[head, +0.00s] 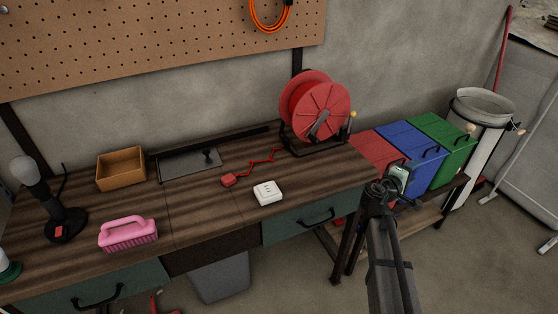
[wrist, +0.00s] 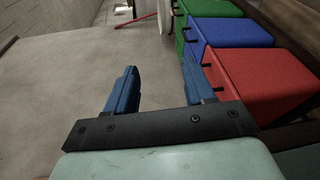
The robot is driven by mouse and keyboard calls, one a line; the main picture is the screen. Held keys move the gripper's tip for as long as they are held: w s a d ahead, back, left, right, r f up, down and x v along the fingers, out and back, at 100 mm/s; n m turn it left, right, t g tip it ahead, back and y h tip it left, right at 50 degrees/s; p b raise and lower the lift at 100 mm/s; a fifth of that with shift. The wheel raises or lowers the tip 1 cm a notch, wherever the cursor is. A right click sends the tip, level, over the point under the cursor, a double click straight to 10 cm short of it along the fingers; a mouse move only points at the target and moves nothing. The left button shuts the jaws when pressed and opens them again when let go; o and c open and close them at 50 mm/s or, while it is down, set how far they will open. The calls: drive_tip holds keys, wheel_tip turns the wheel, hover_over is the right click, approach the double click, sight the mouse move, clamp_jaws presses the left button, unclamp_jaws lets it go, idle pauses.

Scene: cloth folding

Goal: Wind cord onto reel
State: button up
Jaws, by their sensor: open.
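A red cord reel (head: 320,108) stands upright in a dark frame at the back right of the wooden workbench. A crank with a pale knob (head: 352,115) shows on its right side. A red cord (head: 262,162) runs zigzag from the reel's foot over the bench to a red plug end (head: 228,180). My gripper (head: 392,187) is in front of the bench's right edge, to the right of and below the reel, apart from it. In the wrist view its blue fingers (wrist: 162,90) are spread with nothing between them. The reel and cord are not in the wrist view.
A white socket block (head: 268,193) lies near the cord. A pink brush (head: 128,234), a wooden box (head: 121,168) and a dark lamp (head: 62,220) stand farther left. Red, blue and green bins (head: 412,150) stand right of the bench. Floor (wrist: 70,100) is clear below the fingers.

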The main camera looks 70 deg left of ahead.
drive_tip(key=shift+m+t+h, duration=0.3)
drive_tip(key=shift+m, duration=0.6)
drive_tip(key=s+a, duration=0.4)
drive_tip(key=s, duration=0.2)
drive_tip(key=s+a+r, duration=0.1)
drive_tip(key=s+a, duration=0.4)
drive_tip(key=s, duration=0.2)
drive_tip(key=s+a+r, duration=0.1)
drive_tip(key=s+a, duration=0.3)
drive_tip(key=s, duration=0.3)
drive_tip(key=shift+a+r, duration=0.1)
drive_tip(key=shift+a, duration=0.05)
drive_tip(key=s+a+y, duration=0.1)
drive_tip(key=s+a, duration=0.1)
drive_tip(key=s, duration=0.3)
drive_tip(key=s+a+n+y, duration=0.1)
drive_tip(key=s+a, duration=0.1)
drive_tip(key=s, duration=0.4)
drive_tip(key=s+a+n+g+y, duration=0.1)
drive_tip(key=s+a, duration=0.1)
drive_tip(key=s, duration=0.3)
drive_tip(key=shift+s+a+r, duration=0.2)
drive_tip(key=shift+s+r, duration=0.1)
drive_tip(key=shift+c, duration=0.2)
